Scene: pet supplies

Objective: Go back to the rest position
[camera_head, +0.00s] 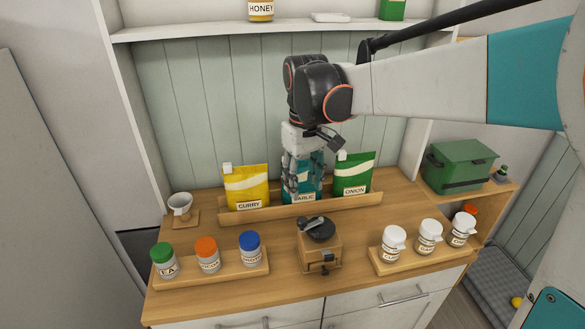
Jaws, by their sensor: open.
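My gripper (297,178) points down at the back of the counter, in front of the teal garlic packet (317,186). It covers part of that packet. Its jaws are open, and whether the fingers touch the packet cannot be told. The garlic packet stands in a wooden rack (268,212) between a yellow curry packet (246,187) on the left and a green onion packet (353,176) on the right. My arm reaches in from the upper right.
A grinder (319,246) stands mid-counter. Jars with green (163,257), orange (207,253) and blue (250,247) lids stand front left. White-lidded jars (429,236) stand front right. A cup (181,206) is at left, a green box (460,166) at right. A shelf (220,30) hangs above.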

